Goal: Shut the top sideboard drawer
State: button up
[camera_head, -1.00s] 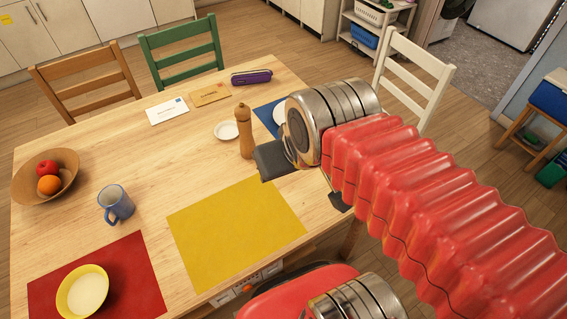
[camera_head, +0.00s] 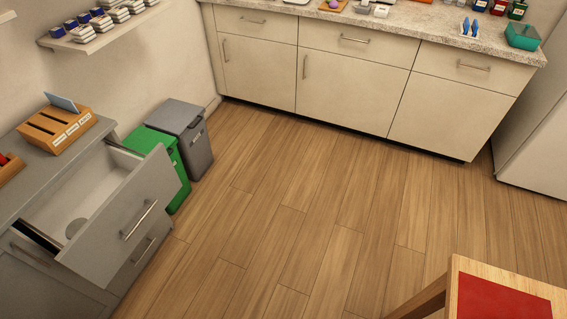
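The grey sideboard (camera_head: 88,138) stands at the left edge of the head view. Its top drawer (camera_head: 108,220) is pulled well out, with a bar handle (camera_head: 139,219) on its front. The drawer's white inside shows, with a round grey thing (camera_head: 75,228) in it. A lower drawer with its own handle (camera_head: 145,250) is below and looks shut. My gripper and arm are not in this view.
Green (camera_head: 165,150) and grey (camera_head: 190,135) bins stand just beyond the drawer. A wooden letter sorter (camera_head: 57,128) is on the sideboard. The wooden floor (camera_head: 270,210) in the middle is clear. A table corner (camera_head: 470,270) with a red mat is at lower right. Cream cabinets (camera_head: 345,90) line the back.

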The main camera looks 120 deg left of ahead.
aim_at(122, 194)
jog(key=u, duration=0.05)
jog(key=k, duration=1)
jog(key=u, duration=4.15)
